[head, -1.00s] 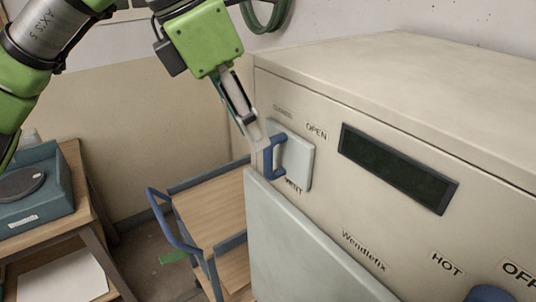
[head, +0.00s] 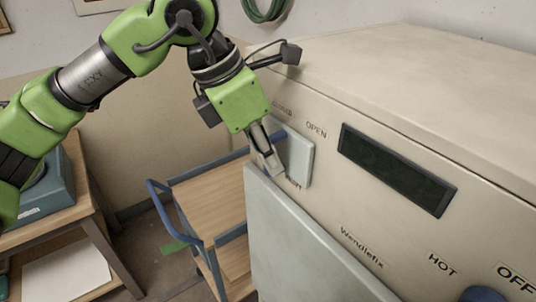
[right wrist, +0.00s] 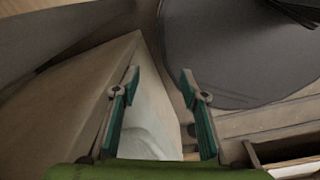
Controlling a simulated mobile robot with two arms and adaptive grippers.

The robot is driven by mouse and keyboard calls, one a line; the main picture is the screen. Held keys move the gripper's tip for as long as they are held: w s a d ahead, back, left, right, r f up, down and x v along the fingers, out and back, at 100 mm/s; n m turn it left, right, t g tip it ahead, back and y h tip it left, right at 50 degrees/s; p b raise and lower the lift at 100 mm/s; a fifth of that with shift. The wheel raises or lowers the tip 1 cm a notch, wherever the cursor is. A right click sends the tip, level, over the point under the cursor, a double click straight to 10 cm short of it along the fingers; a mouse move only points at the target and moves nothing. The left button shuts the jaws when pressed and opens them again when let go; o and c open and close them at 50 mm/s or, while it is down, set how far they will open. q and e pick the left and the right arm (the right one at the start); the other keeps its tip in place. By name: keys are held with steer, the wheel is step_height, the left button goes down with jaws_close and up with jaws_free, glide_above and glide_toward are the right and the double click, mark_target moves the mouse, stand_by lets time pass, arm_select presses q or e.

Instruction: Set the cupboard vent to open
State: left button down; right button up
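The vent slide (head: 301,157) is a pale plate with a blue handle (head: 278,134) on the cupboard's front (head: 330,215). The plate sits below the "OPEN" label (head: 316,130) and a smaller, hard-to-read label to its left. My left gripper (head: 270,170) is at the handle and covers most of it. Only a blue bit of the handle shows above the fingers. Whether the fingers are closed on it is hidden. My right gripper (right wrist: 160,82) shows in the right wrist view with its fingers apart and nothing between them.
A dark display panel (head: 396,169) is right of the vent. A pale door panel (head: 300,250) stands out below it. A wooden-shelved trolley (head: 210,205) with a blue handle stands left of the cupboard. A bench with a blue-grey device (head: 45,190) is at far left.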

mark_target(303, 186)
arm_select(q)
steer(key=shift+s+d, duration=0.1)
steer(key=s+d+b, duration=0.1)
steer(key=s, duration=0.1)
steer(key=s+d+b, duration=0.1)
steer(key=s+d, duration=0.1)
steer(key=s+d+b, duration=0.1)
steer(key=s+b, duration=0.1)
steer(key=shift+s+d, duration=0.2)
steer(key=shift+d, duration=0.1)
steer(key=c, duration=2.1)
jaws_free()
steer(key=shift+s, duration=0.1)
steer(key=shift+s+d, duration=0.1)
steer(key=shift+d, duration=0.05)
